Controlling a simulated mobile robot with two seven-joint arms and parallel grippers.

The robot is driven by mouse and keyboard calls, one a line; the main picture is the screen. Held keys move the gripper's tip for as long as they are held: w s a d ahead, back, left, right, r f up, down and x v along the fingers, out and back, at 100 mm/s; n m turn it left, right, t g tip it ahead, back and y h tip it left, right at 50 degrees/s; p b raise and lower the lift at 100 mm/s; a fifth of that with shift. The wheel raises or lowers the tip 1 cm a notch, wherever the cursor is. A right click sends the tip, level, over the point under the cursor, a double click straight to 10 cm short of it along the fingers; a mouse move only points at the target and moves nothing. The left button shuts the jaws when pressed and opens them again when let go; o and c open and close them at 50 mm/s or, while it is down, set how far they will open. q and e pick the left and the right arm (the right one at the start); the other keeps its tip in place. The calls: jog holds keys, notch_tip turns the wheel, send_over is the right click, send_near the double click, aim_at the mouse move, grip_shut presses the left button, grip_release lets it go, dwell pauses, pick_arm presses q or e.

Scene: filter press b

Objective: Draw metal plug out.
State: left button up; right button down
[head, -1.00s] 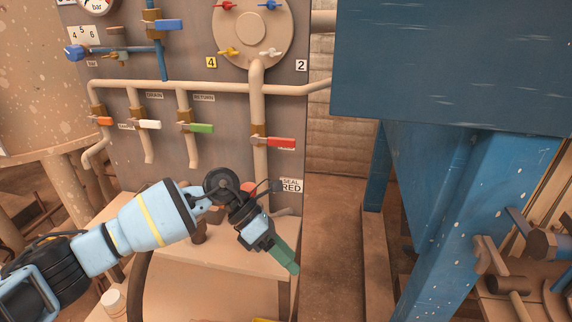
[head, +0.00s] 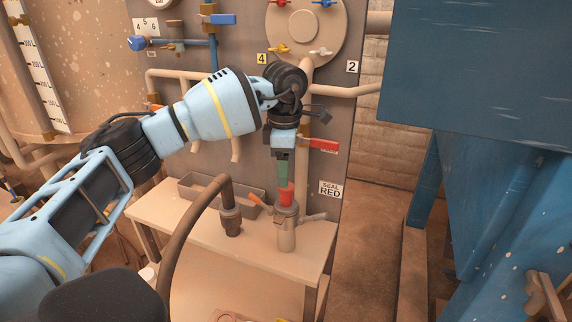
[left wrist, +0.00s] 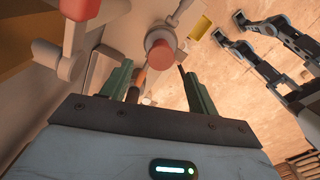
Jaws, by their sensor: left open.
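A grey metal fitting (head: 286,232) stands upright on the bench with side levers and a red tapered top (head: 286,196). I cannot tell how far the red piece sits inside it. My left gripper (head: 284,181) points down right above the red top, its green fingers overlapping its upper edge in the head view. In the left wrist view the red round top (left wrist: 160,54) shows ahead of and between the spread green fingers (left wrist: 157,78), not visibly gripped.
A dark hose with a coupling (head: 231,216) stands left of the fitting on the bench (head: 180,230). A grey tray (head: 200,190) lies behind it. The valve panel (head: 345,130) with a red handle (head: 323,145) rises behind my gripper. A blue machine (head: 480,80) fills the right.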

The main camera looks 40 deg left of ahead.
aim_at(285, 191)
pick_arm(q)
jog(key=shift+f, duration=3.7)
pick_arm(e)
jog(key=shift+s, duration=0.25)
pick_arm(q)
jog(key=c, duration=1.2)
pick_arm(e)
jog(key=shift+w+r, duration=0.1)
jog(key=shift+w, duration=0.2)
pick_arm(q)
jog(key=shift+r, duration=0.15)
pick_arm(e)
jog(key=shift+w+r, duration=0.1)
